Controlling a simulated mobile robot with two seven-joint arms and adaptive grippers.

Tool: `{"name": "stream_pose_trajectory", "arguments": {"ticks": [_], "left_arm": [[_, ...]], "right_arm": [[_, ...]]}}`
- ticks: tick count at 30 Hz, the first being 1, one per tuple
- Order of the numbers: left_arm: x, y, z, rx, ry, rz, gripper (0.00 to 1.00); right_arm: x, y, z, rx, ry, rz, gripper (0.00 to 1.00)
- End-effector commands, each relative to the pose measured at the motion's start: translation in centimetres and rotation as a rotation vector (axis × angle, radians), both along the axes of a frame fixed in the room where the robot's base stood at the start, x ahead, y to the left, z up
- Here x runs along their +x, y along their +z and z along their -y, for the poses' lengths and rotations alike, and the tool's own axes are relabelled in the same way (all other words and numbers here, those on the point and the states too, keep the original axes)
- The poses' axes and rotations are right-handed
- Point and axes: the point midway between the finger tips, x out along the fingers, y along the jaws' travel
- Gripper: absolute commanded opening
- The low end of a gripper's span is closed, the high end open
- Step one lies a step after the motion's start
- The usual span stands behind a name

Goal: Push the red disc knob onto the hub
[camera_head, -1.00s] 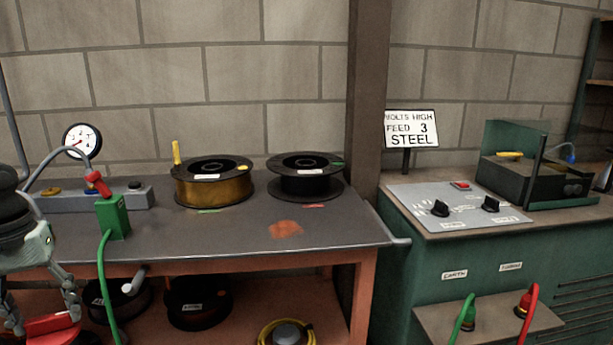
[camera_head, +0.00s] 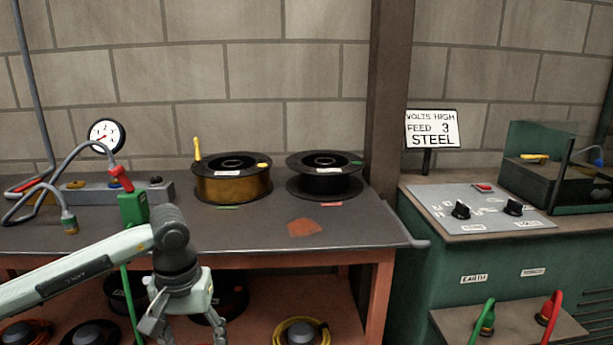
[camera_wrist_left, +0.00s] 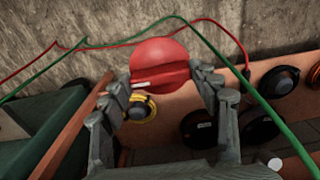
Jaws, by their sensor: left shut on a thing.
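The red disc knob (camera_wrist_left: 160,65) is round with a raised bar across its face and a white mark. My left gripper (camera_wrist_left: 165,80) is shut on it, with the fingers on either side of the disc. I cannot identify the hub for certain. My right gripper is not in view.
The bench (camera_head: 260,240) holds a gold spool (camera_head: 233,186), a black spool (camera_head: 324,185) and a gauge (camera_head: 106,135). A lower shelf (camera_head: 330,315) carries more reels. A green cabinet (camera_head: 500,255) stands at the right. A green cable (camera_head: 128,290) hangs behind my gripper.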

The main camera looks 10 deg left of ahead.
Motion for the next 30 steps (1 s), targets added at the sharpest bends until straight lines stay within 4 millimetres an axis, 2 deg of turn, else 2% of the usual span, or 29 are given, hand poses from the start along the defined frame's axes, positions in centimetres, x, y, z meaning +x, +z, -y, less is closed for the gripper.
{"name": "stream_pose_trajectory", "arguments": {"ticks": [1, 3, 6, 9, 25, 30], "left_arm": [[0.9, 0.9, 2.2, -0.003, -0.058, 0.008, 0.36], [1.5, 1.7, 4.3, -0.003, -0.12, 0.005, 0.36], [2.0, 2.6, 6.3, -0.001, -0.185, 0.004, 0.36], [2.3, 3.1, 7.4, -0.002, -0.219, 0.0, 0.36], [2.3, 3.3, 7.7, -0.003, -0.231, -0.002, 0.36], [2.2, 4.4, 8.9, -0.003, -0.297, 0.001, 0.36]], "right_arm": [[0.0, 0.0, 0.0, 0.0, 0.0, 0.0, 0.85], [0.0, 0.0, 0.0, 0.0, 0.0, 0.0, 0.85], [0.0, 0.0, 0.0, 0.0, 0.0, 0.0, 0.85], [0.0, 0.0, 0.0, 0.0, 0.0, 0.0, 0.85], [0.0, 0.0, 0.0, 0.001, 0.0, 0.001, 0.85], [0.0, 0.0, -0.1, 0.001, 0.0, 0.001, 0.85]]}}
